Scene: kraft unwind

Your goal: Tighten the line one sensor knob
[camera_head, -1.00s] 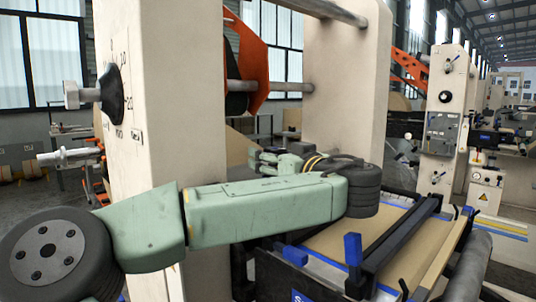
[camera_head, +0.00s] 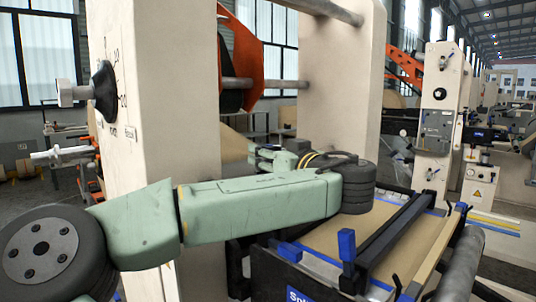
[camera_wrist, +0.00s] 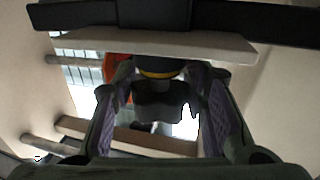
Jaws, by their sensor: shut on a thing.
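In the wrist view, my gripper (camera_wrist: 164,84) has one padded finger on each side of a dark, lobed knob (camera_wrist: 159,103). The fingers are shut on this knob, and a dark stem with a yellow ring shows just above it. I cannot read any label that names it as the line one sensor knob. In the head view, my gripper (camera_head: 268,157) is small and partly hidden behind my green forearm, in front of the cream machine frame. The knob cannot be made out there.
A cream upright (camera_head: 160,130) with a black dial (camera_head: 104,92) stands close at left. Another upright (camera_head: 340,90) stands behind my wrist. A blue-edged web table (camera_head: 330,240) with a black bar (camera_head: 390,240) lies below right.

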